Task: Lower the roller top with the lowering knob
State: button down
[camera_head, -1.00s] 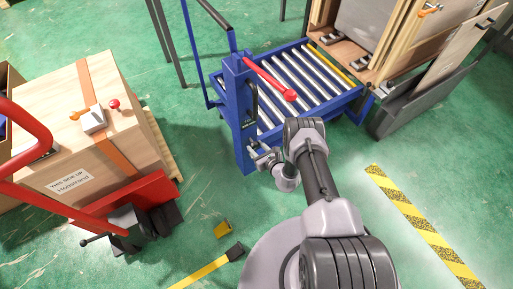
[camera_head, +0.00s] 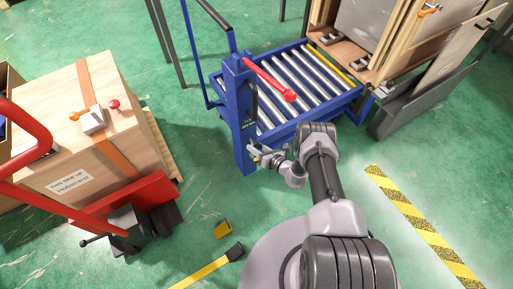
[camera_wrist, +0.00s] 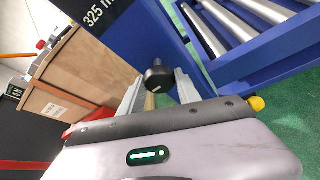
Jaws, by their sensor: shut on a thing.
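The blue lift table carries a roller top (camera_head: 306,75) of several steel rollers in a blue frame. The lowering knob (camera_wrist: 157,74) is a round black knob on the side of the blue column (camera_wrist: 140,35), seen in the wrist view. My gripper (camera_head: 259,155) is at the lower part of that column. In the wrist view its two grey fingers (camera_wrist: 158,84) stand on either side of the knob and are shut on it. The contact itself is partly hidden.
A red lever (camera_head: 270,80) projects from the column above my gripper. A wooden crate (camera_head: 70,130) and a red pallet truck (camera_head: 130,205) stand at the left. Wooden panels (camera_head: 400,40) stand behind the rollers.

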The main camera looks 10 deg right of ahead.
jog(key=shift+m, duration=0.4)
jog(key=c, duration=0.9)
grip_release()
jog(key=p+v, duration=0.2)
jog(key=v, duration=0.3)
jog(key=p+v, duration=0.2)
jog(key=v, duration=0.4)
jog(key=p+v, duration=0.3)
jog(key=v, duration=0.3)
jog(key=shift+s+d, duration=0.1)
jog(key=shift+d, duration=0.3)
